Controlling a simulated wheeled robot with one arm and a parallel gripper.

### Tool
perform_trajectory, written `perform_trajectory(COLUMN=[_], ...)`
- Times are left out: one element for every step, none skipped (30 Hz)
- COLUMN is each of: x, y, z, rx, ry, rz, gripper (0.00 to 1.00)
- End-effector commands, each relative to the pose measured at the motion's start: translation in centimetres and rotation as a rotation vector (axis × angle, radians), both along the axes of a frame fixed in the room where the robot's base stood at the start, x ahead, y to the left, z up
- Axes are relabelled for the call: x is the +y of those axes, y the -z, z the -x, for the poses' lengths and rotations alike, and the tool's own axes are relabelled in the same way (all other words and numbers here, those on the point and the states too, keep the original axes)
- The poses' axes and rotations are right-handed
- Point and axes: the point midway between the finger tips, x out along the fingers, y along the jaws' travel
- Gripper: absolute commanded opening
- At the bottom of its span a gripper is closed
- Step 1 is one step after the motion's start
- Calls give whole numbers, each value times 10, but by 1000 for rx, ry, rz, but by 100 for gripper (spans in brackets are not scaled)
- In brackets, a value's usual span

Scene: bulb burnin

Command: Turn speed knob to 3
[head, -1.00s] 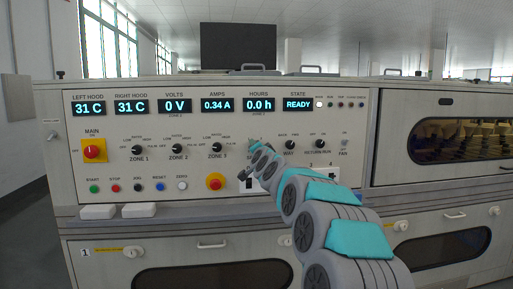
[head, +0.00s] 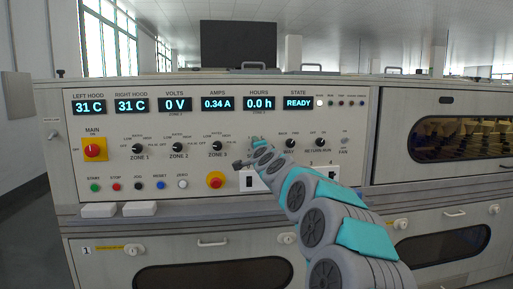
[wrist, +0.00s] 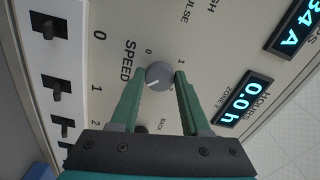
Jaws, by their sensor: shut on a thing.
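The speed knob (wrist: 159,75) is a small round grey knob on the pale panel, beside the printed word SPEED in the wrist view. The marks 0 and 1 show near it; I cannot tell surely which mark its pointer line faces. My gripper (wrist: 160,79) has its two green fingers on either side of the knob, shut on it. In the head view my arm reaches the panel right of the zone 3 knob (head: 216,148), and its links hide the speed knob and most of its scale.
Zone knobs, a red emergency button (head: 215,181) and a row of coloured buttons lie to the left. The way knob (head: 290,144) and return run knob (head: 320,144) are close on the right. Black switches (wrist: 47,28) sit below. The STATE display (head: 298,104) reads READY.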

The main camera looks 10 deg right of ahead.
Motion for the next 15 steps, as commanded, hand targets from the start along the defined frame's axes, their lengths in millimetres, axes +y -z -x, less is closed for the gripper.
perform_trajectory(x=[1,1,1,1,1,1,1,1,1,1,1,0,0,0,0], y=[3,3,3,3,3,3,3,3,2,2,2,2,1,1,1], z=[0,0,0,0,0,0,0,0,0,0,0,0,0,0,0], rx=[5,5,5,5,5,5,3,3,3,3,2,2,2,2,1], ry=[-2,-2,-2,-2,-2,-2,-1,-1,-1,-1,-2,-1,-1,-1,-1], rz=[-1,-1,-1,-1,-1,-1,-1,-1,-1,-1,0,0,0,0,0], gripper=[0,0,0,0,0,47,51,54,59,62,65,70,73,76,76])
